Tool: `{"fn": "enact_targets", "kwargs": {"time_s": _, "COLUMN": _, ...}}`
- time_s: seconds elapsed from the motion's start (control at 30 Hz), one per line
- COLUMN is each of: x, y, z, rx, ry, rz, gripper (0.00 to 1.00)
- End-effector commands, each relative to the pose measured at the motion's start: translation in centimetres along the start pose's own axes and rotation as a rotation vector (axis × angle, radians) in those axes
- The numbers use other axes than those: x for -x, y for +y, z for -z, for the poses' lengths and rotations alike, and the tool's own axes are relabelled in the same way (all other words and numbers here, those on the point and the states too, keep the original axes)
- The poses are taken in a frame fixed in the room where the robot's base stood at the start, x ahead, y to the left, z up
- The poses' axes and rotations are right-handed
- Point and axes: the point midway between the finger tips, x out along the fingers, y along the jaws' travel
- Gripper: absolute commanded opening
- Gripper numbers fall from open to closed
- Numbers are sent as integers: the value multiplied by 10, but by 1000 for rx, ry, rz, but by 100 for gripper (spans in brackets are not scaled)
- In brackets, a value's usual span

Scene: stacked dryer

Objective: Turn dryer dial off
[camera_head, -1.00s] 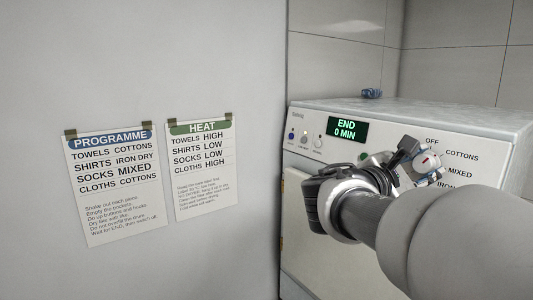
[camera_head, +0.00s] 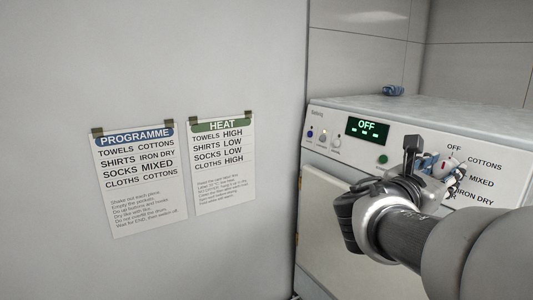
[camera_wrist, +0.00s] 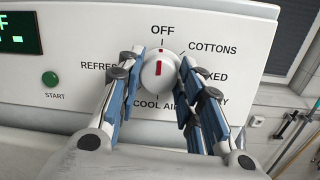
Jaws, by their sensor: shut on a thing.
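The white dryer dial (camera_wrist: 159,72) sits in the middle of the panel in the wrist view, its red mark pointing up at the word OFF. My gripper (camera_wrist: 158,78) has its blue-padded fingers shut on the dial, one on each side. In the head view my gripper (camera_head: 438,165) reaches the panel's right part and mostly covers the dial. The dryer's display (camera_head: 367,129) reads OFF above a row of dashes. Labels around the dial include COTTONS, COOL AIR and partly hidden words.
The green START button (camera_wrist: 50,79) is left of the dial. Smaller knobs (camera_head: 323,138) are at the panel's left. A blue object (camera_head: 393,90) lies on the dryer top (camera_head: 440,112). Two notice sheets (camera_head: 222,165) hang on the left wall.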

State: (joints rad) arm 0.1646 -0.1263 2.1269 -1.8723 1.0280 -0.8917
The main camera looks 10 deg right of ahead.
Motion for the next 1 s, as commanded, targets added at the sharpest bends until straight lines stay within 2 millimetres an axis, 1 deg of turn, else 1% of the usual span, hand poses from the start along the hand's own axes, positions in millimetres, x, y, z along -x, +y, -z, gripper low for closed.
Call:
{"fn": "enact_targets", "kwargs": {"time_s": 0.4, "x": 0, "y": 0, "z": 0, "rx": 8, "ry": 0, "rz": -2, "gripper": 10}}
{"fn": "enact_targets", "kwargs": {"time_s": 0.43, "x": 0, "y": 0, "z": 0, "rx": 8, "ry": 0, "rz": -2, "gripper": 36}}
{"fn": "enact_targets", "kwargs": {"time_s": 0.7, "x": 0, "y": 0, "z": 0, "rx": 7, "ry": 0, "rz": -1, "gripper": 54}}
{"fn": "enact_targets", "kwargs": {"time_s": 1.0, "x": 1, "y": 0, "z": 0, "rx": 6, "ry": 0, "rz": -2, "gripper": 54}}
